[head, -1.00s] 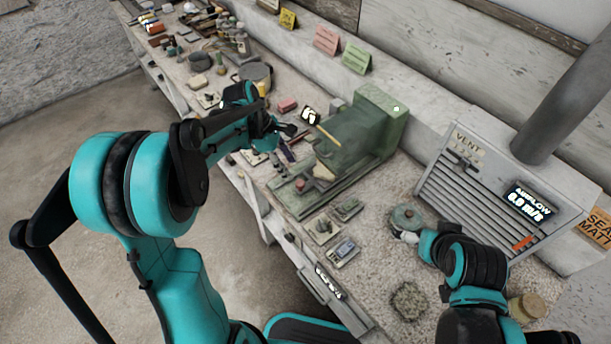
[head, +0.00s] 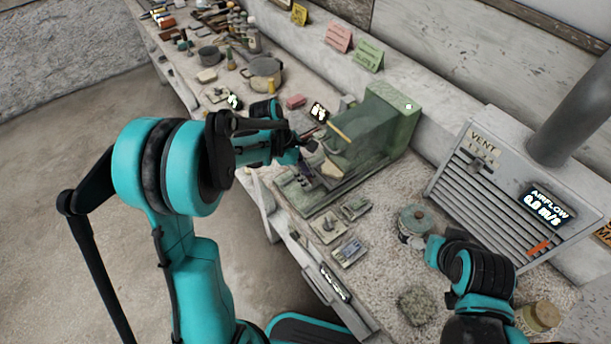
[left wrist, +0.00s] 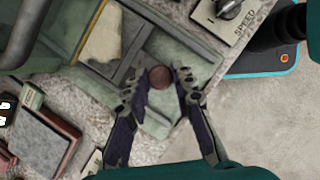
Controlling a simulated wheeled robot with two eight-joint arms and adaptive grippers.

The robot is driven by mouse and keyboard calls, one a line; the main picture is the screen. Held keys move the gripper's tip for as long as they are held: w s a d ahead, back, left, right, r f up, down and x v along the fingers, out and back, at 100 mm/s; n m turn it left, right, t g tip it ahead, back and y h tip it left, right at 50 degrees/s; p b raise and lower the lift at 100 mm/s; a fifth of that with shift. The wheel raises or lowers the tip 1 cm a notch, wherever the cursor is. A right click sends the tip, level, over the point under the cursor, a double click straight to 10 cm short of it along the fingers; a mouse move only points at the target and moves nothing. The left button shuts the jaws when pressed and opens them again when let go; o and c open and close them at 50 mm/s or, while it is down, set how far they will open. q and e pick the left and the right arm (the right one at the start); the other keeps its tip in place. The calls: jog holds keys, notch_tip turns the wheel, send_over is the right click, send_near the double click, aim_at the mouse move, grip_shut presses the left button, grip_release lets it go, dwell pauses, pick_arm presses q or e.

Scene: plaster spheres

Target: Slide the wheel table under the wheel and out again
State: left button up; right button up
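The green wheel machine (head: 385,130) stands on the bench in the head view. Its low green bed (head: 305,203) reaches toward the front edge. In the left wrist view, the wheel table (left wrist: 128,48) shows as grey-green slide parts with a cream plate (left wrist: 103,38) on top. A round brown knob (left wrist: 161,77) is at its near end. My left gripper (left wrist: 160,82) is open, one finger on each side of the knob; contact is unclear. It shows over the bed in the head view (head: 308,150). My right gripper (head: 418,241) is beside a lidded pot.
Small control plates (head: 327,227) lie in front of the bed. The lidded pot (head: 417,219) and grey vent box (head: 500,185) stand at right. Pots (head: 264,73) and tools crowd the bench's far end.

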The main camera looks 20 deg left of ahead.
aim_at(316, 180)
pick_arm(q)
grip_shut()
jog(key=w+d, duration=0.2)
jog(key=w, duration=0.1)
jog(key=shift+w+d, duration=0.15)
jog(key=shift+d, duration=0.15)
jog(key=o, duration=0.8)
grip_release()
jog(key=v, duration=1.2)
jog(key=shift+c, duration=0.3)
